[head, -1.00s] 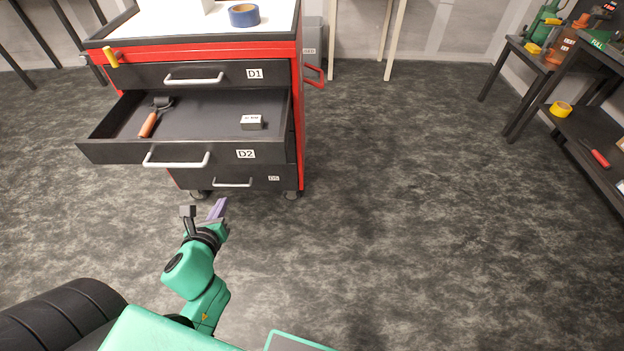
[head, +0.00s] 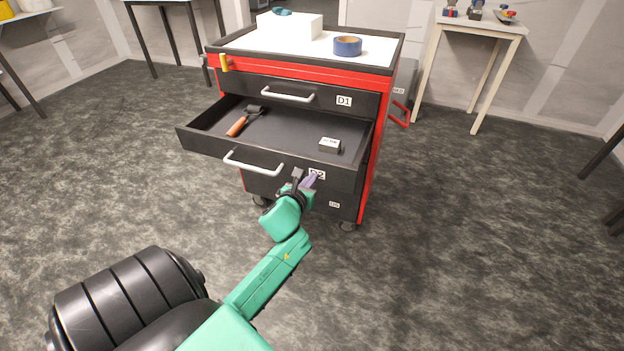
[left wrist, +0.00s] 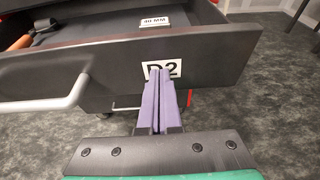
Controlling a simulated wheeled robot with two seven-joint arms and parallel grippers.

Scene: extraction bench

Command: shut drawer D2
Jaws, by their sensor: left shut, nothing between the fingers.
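Drawer D2 (head: 212,145) of the red and black cabinet stands pulled out, with a white bar handle (head: 252,163) on its front. An orange-handled tool (head: 240,122) and a small block marked 40 MM (head: 330,145) lie inside it. My left gripper (head: 312,178) is shut and empty, its tips at the D2 label, right of the handle. In the left wrist view, the purple fingers (left wrist: 158,100) are together in front of the label (left wrist: 172,68) on the drawer front (left wrist: 215,58). I cannot tell whether they touch it. My right gripper is not in view.
Drawer D1 (head: 320,98) above is shut, and so is the lower drawer (head: 334,205). A blue tape roll (head: 347,46) and a white box (head: 290,25) sit on the cabinet top. The floor (head: 480,240) right of the cabinet is clear.

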